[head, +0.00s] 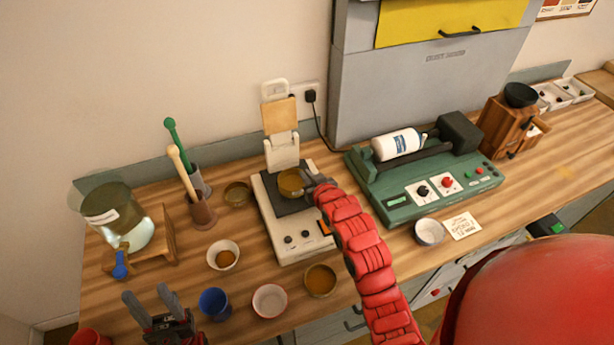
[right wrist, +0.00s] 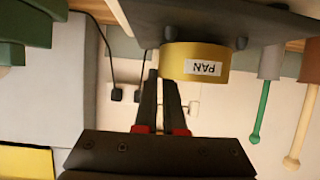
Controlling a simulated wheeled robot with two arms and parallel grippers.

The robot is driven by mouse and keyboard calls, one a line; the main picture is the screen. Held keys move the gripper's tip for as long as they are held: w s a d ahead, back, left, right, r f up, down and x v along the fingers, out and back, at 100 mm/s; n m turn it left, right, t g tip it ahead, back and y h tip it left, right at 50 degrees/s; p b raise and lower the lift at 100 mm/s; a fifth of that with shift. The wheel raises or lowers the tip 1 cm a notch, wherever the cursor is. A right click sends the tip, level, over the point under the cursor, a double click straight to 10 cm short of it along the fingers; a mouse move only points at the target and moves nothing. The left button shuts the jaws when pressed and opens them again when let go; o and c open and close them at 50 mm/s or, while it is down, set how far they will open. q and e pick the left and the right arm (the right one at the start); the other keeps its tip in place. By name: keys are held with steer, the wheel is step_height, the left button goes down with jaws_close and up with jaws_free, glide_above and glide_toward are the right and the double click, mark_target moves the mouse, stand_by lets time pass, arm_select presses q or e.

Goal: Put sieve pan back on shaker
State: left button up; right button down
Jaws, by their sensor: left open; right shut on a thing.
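The sieve pan (head: 291,183) is a round brass pan at the dark top plate (head: 272,190) of the cream shaker (head: 290,246). My right gripper (head: 312,184) reaches in from the right and is shut on the pan's side wall. In the right wrist view, which is upside down, the pan (right wrist: 195,62) shows a white PAN label and lies against or very close to the dark plate (right wrist: 215,18). I cannot tell whether it rests fully on it. My left gripper (head: 152,298) is open and empty at the front left.
A brass ring-like dish (head: 237,194) stands left of the shaker. The green roller machine (head: 425,175) is close on the right.

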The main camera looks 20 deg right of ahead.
steer(key=shift+f+b, duration=0.4)
steer(key=shift+f, duration=0.1)
steer(key=c, duration=1.3)
jaws_free()
steer(key=shift+p+v, duration=1.3)
steer(key=shift+v, duration=2.25)
steer(key=p+v, duration=0.1)
steer(key=v, duration=0.3)
steer(key=shift+p, duration=0.3)
